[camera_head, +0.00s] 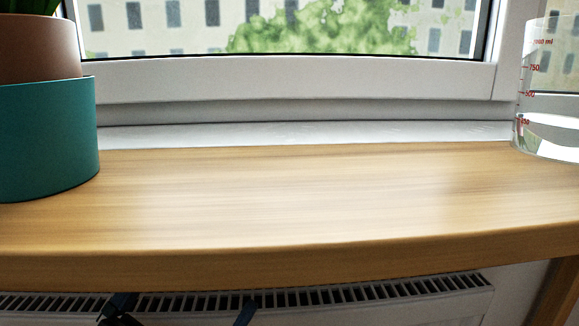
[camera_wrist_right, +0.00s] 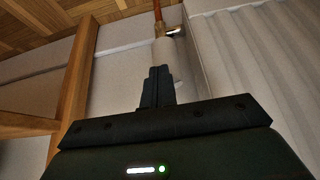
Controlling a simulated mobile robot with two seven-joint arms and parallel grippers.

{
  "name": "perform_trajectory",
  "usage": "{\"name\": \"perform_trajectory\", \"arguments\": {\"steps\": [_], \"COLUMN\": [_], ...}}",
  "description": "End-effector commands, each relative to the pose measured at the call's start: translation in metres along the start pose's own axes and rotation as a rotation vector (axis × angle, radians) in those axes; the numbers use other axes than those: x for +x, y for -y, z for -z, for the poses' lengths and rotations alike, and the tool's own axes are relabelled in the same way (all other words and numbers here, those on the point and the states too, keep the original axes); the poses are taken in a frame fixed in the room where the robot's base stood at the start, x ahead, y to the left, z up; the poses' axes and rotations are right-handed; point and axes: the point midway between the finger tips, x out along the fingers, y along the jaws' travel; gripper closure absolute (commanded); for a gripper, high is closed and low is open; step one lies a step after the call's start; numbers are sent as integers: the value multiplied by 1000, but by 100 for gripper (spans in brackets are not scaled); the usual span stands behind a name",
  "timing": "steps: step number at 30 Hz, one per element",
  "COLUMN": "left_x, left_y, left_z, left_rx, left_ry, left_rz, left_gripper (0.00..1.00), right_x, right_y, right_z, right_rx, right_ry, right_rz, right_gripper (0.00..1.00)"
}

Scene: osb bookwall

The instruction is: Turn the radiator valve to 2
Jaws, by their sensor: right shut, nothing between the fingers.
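The white radiator (camera_head: 420,287) shows in the head view only as its top grille below the wooden sill. Its ribbed front panel (camera_wrist_right: 255,60) fills the right of the right wrist view. A pale, valve-like fitting (camera_wrist_right: 165,46) sits beside it, below a copper pipe (camera_wrist_right: 158,12) in the picture. My right gripper's fingers (camera_wrist_right: 157,76) are together and empty, and overlap the fitting in the picture. They hide part of it; I cannot tell if they touch. No numbers on the valve are readable. My left gripper is not in view.
The wooden sill (camera_head: 280,200) has a clear middle. A teal pot (camera_head: 45,140) stands at left, a measuring jug with clear liquid (camera_head: 550,120) at right. Small dark shapes (camera_head: 245,312) cross the grille, unclear. A wooden post (camera_wrist_right: 75,95) stands left of my right gripper.

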Motion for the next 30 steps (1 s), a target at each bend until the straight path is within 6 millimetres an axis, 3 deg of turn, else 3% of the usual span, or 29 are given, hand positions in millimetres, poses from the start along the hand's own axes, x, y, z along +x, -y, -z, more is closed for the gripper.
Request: {"name": "perform_trajectory", "arguments": {"steps": [18, 30], "left_x": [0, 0], "left_y": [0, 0], "left_z": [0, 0], "left_rx": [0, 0], "left_ry": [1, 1], "left_rz": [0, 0], "left_gripper": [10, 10], "right_x": [0, 1], "right_y": [19, 21], "right_z": [2, 3], "right_rx": [0, 0], "right_ry": [-2, -2], "right_rz": [3, 2], "right_gripper": [100, 100]}}
